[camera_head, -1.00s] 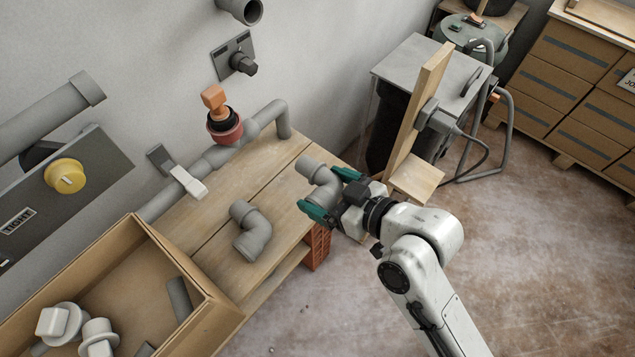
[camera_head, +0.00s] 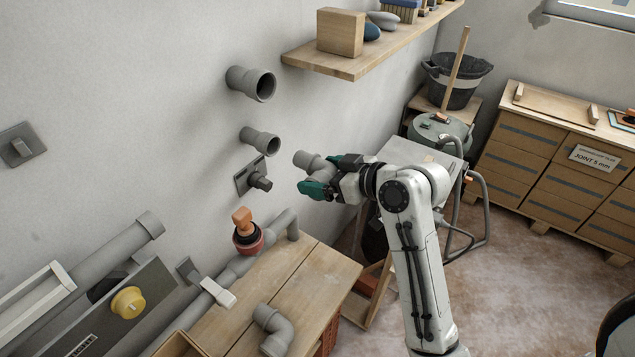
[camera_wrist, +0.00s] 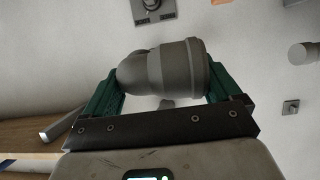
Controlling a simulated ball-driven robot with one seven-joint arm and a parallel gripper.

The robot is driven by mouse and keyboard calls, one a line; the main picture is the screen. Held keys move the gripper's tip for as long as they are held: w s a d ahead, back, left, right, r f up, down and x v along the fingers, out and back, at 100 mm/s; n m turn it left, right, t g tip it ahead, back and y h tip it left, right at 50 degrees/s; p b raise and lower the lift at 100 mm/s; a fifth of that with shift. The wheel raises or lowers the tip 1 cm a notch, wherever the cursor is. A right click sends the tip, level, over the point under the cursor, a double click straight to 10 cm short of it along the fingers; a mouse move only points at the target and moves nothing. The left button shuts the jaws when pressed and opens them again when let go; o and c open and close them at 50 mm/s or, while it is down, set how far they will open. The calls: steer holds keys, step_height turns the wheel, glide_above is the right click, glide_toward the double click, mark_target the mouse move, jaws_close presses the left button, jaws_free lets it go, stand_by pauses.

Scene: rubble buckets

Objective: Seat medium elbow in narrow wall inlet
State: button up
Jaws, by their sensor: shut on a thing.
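My gripper (camera_head: 325,177) has green fingers shut on a grey pipe elbow (camera_head: 309,161), held in the air in front of the wall. In the wrist view the held elbow (camera_wrist: 165,68) lies crosswise between the fingers, its wide collar to the right. Two grey inlets stick out of the wall: a wider upper one (camera_head: 252,84) and a narrower lower one (camera_head: 260,141). The held elbow is to the right of the narrow inlet and a little lower in the head view, apart from it. Another grey elbow (camera_head: 273,328) lies on the wooden bench.
A grey wall plate with a dark knob (camera_head: 254,178) sits just below the narrow inlet. A wooden shelf (camera_head: 345,66) holds a block and brushes at upper right.

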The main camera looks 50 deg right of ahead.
steer(key=shift+w, duration=0.1)
steer(key=shift+w+a, duration=0.1)
steer(key=shift+w, duration=2.6)
steer(key=o, duration=0.6)
steer(key=c, duration=1.1)
